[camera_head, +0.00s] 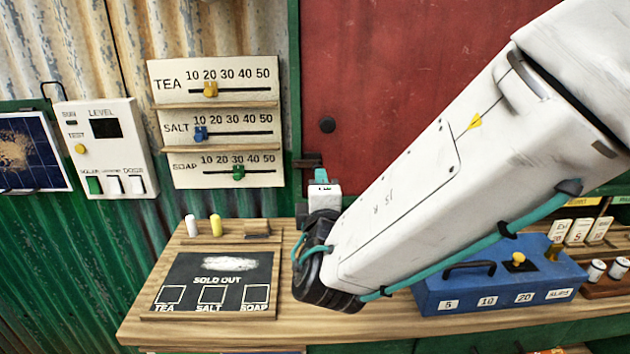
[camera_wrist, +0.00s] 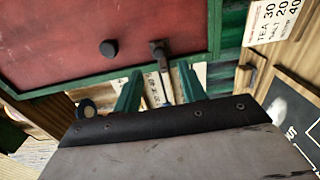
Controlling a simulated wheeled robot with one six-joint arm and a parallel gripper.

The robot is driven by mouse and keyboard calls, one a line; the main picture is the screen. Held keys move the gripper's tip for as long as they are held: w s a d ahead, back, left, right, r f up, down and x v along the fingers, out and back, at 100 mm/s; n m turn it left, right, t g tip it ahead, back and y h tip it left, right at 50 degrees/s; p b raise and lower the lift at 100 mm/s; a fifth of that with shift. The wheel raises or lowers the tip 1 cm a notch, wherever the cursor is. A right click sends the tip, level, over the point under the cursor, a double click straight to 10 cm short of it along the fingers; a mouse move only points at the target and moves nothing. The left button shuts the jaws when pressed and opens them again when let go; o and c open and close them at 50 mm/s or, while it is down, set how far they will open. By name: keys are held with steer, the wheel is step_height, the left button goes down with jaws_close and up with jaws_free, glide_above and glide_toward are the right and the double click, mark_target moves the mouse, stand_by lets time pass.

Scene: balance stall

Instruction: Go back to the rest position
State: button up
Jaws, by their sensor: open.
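My arm reaches across the head view from the upper right, over the wooden counter (camera_head: 390,318). My gripper (camera_head: 321,174) is partly hidden behind my wrist, beside the lower left corner of the red door (camera_head: 420,75). In the wrist view my gripper (camera_wrist: 160,84) shows two green fingers spread apart, with nothing held between them. Beyond the fingers are the red door (camera_wrist: 100,35) with its dark round knob (camera_wrist: 109,48), and a grey metal latch (camera_wrist: 160,55) on the door's green frame. I cannot tell whether the latch touches a finger.
A SOLD OUT chalkboard (camera_head: 182,277) lies on the counter at left, with white and yellow chalks (camera_head: 215,225) behind it. A blue box (camera_head: 440,295) stands at right beneath my arm. The slider board (camera_head: 175,100) and level panel (camera_head: 127,152) hang at left.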

steer(key=s+d+f+m+g+h, duration=0.2)
steer(key=s+d+m+g+h, duration=0.3)
steer(key=d, duration=0.5)
steer(key=s+d+f+m+g+h, duration=0.2)
steer(key=s+d+m+g+h, duration=0.15)
steer(key=s+d+g, duration=0.55)
steer(key=s+d+r+m+g+y, duration=0.2)
steer(key=s+m+y, duration=0.7)
steer(key=s, duration=0.2)
steer(key=shift+s+r+g, duration=0.3)
steer(key=shift+s, duration=0.1)
